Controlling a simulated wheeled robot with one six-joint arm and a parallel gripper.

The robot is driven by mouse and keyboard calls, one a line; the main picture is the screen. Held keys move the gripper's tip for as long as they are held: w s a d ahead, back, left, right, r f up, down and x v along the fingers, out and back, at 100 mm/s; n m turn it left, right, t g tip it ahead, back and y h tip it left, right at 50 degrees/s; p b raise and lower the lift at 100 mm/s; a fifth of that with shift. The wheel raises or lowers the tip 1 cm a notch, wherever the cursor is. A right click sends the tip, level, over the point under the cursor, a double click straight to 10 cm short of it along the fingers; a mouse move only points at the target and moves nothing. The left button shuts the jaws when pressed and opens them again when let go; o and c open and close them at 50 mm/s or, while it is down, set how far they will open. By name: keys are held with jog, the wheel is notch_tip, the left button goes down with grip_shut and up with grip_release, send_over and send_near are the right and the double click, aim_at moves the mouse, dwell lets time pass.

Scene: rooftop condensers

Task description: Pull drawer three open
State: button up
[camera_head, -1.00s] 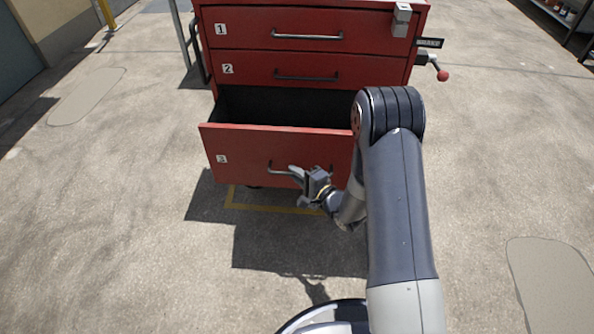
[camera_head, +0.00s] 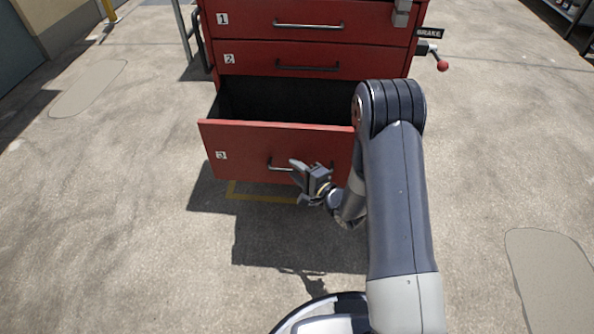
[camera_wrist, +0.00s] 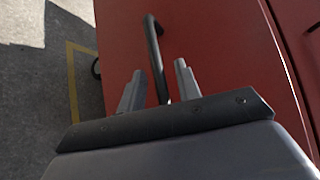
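Drawer three (camera_head: 235,150) of the red cabinet stands pulled well out, with its dark inside showing above the front panel. Its bar handle (camera_head: 280,164) is partly covered by my gripper (camera_head: 305,172) in the head view. In the wrist view the handle (camera_wrist: 153,45) passes between the two fingers of my gripper (camera_wrist: 158,82). The fingers are apart, with a gap showing on each side of the bar, so it looks open around the handle and not clamped on it. My arm hides the right part of the drawer front.
Drawer one (camera_head: 250,22) and drawer two (camera_head: 250,62) above are closed. A lever with a red knob (camera_head: 442,65) sticks out at the cabinet's right by a BRAKE sign (camera_head: 430,33). The concrete floor (camera_head: 120,220) is clear on both sides.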

jog(key=p+v, duration=0.2)
jog(key=v, duration=0.8)
jog(key=shift+s+d+p, duration=0.25)
jog(key=shift+s+p, duration=0.05)
jog(key=shift+a, duration=0.1)
jog(key=b+x, duration=0.2)
jog(key=x, duration=0.8)
jog(key=shift+w+a+b, duration=0.2)
jog(key=shift+w+b, duration=0.15)
jog(key=shift+w, duration=0.2)
